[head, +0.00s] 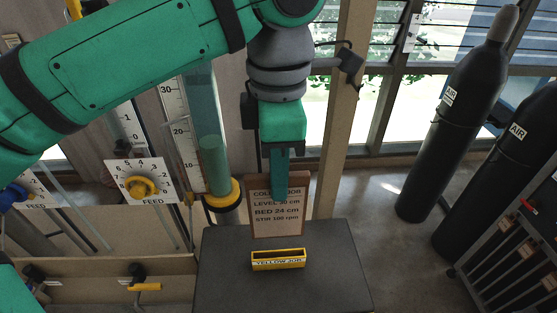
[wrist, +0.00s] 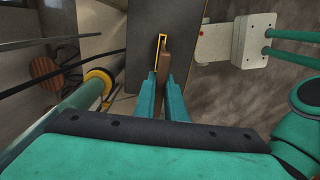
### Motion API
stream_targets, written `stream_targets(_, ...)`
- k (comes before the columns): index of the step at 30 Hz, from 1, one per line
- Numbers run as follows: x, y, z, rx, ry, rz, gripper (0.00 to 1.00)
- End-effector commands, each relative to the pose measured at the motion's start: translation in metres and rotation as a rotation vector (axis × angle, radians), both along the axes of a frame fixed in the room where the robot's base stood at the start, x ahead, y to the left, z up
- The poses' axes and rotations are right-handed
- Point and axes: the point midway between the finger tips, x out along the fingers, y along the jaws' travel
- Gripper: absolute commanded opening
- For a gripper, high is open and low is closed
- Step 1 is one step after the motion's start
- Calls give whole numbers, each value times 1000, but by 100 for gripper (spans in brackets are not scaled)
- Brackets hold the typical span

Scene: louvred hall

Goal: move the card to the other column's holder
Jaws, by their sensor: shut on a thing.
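In the wrist view, the card (wrist: 165,62) shows edge-on beyond my fingertips (wrist: 164,82), just right of the narrow yellow holder (wrist: 154,62). The gap's true depth is hard to tell.
The dark table (head: 225,275) is otherwise clear. A column (head: 215,165) with a yellow base ring stands left of the card. Dials with a yellow knob (head: 143,187) and a blue knob (head: 14,195) are farther left. Black air cylinders (head: 450,125) stand at the right.

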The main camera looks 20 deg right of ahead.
Motion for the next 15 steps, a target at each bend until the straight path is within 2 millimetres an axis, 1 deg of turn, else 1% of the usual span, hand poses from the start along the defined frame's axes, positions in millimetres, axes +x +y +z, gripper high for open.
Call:
stream_targets(3, 0, 0, -15, 1, 1, -2, 0)
stream_targets(9, 0, 0, -33, 0, 0, -2, 0)
stream_targets(15, 0, -1, -42, 1, 0, -3, 0)
